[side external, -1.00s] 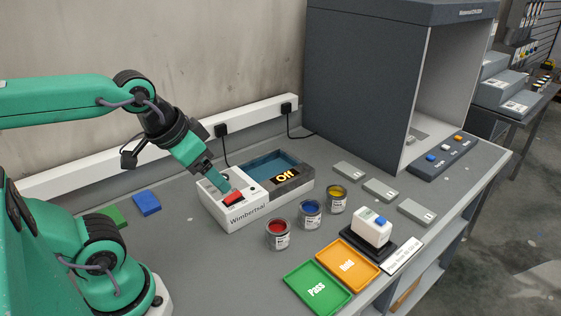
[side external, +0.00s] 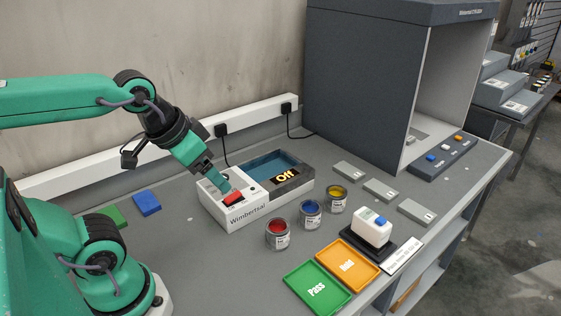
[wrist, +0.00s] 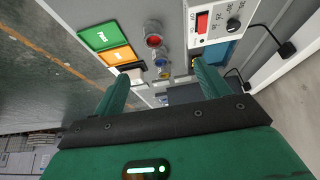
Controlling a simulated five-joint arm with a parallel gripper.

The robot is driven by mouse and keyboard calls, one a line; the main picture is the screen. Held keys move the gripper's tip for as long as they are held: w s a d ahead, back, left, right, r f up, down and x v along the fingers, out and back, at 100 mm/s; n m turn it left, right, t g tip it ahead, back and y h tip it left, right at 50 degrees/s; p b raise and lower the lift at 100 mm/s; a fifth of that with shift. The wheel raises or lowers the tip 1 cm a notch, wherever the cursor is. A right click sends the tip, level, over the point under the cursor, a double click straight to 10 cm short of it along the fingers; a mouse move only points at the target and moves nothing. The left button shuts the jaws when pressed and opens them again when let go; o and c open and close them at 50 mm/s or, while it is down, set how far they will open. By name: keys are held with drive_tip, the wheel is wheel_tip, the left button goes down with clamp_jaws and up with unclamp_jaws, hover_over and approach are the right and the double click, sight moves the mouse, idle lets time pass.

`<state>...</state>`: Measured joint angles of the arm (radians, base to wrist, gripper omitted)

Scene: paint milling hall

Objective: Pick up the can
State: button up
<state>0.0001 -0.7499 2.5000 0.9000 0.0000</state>
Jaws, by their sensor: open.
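Three small open paint cans stand upright in a row on the grey bench: a red one (side external: 278,235), a blue one (side external: 310,214) and a yellow one (side external: 336,199). The red can (wrist: 154,40) and blue can (wrist: 161,61) also show between my fingers in the wrist view. My gripper (side external: 221,181) is open and empty, over the white Wimbertsal machine (side external: 236,213) near its red switch, left of the cans. In the wrist view my gripper (wrist: 160,75) shows both fingers spread, with nothing between them at close range.
Green Pass (side external: 318,289) and orange Hold (side external: 347,264) trays lie in front of the cans. A white device (side external: 371,228) on a dark base stands right of them. Grey plates (side external: 380,190) lie behind. A large grey booth (side external: 365,90) blocks the back. The machine's display reads Off.

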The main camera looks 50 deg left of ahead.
drive_tip(key=shift+o, duration=0.5)
drive_tip(key=shift+w, duration=0.1)
drive_tip(key=m+g, duration=0.4)
drive_tip(key=g, duration=0.2)
hover_over(310, 213)
drive_tip(key=w+a, duration=0.2)
wheel_tip(310, 213, down, 16)
drive_tip(key=shift+d+f, duration=0.1)
drive_tip(key=shift+f, duration=1.4)
drive_tip(key=shift+f, duration=2.6)
